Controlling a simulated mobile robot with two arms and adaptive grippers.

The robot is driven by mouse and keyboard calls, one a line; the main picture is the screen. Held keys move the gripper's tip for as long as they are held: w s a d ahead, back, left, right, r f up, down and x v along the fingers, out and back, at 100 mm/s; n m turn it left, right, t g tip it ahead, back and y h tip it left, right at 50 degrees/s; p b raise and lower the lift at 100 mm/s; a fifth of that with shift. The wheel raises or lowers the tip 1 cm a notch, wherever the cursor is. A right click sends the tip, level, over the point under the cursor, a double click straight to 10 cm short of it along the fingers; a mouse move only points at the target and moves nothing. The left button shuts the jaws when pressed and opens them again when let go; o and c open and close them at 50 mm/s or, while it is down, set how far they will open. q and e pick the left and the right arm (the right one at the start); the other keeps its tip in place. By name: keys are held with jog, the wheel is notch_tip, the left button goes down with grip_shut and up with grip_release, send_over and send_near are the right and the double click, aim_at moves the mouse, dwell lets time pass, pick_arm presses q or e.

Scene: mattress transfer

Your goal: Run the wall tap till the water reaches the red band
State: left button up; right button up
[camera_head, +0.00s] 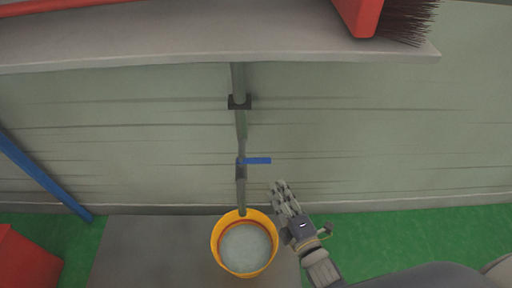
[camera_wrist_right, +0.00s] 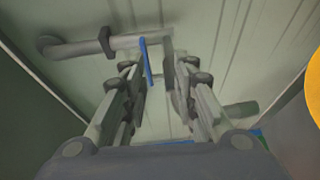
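The wall tap is a grey pipe (camera_head: 240,125) running down the wall, with a blue lever (camera_head: 258,160) pointing right, across the pipe. Its lower end is just above the far rim of a yellow bucket (camera_head: 216,245). Inside the bucket a red band (camera_head: 243,223) shows above a pale grey surface (camera_head: 245,250) that looks like water. I cannot make out a stream. My right gripper (camera_head: 280,187) is below and right of the lever, apart from it. In the right wrist view the gripper (camera_wrist_right: 157,75) is open and empty, with the lever (camera_wrist_right: 147,62) beyond its fingertips. My left gripper is out of view.
The bucket stands on a grey slab (camera_head: 150,250) with green floor (camera_head: 400,235) around. A grey shelf (camera_head: 160,35) juts out above the tap, carrying a red broom (camera_head: 360,15). A blue pole (camera_head: 45,175) leans at left, near a red object (camera_head: 25,265).

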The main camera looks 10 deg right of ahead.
aim_at(263, 163)
jog(key=shift+n, duration=0.4)
jog(key=w, duration=0.3)
jog(key=w+a+r, duration=0.1)
jog(key=w, duration=0.3)
jog(key=w+a+r, duration=0.1)
jog(key=w, duration=0.3)
jog(key=shift+a+p, duration=0.25)
jog(key=shift+p, duration=0.15)
grip_shut()
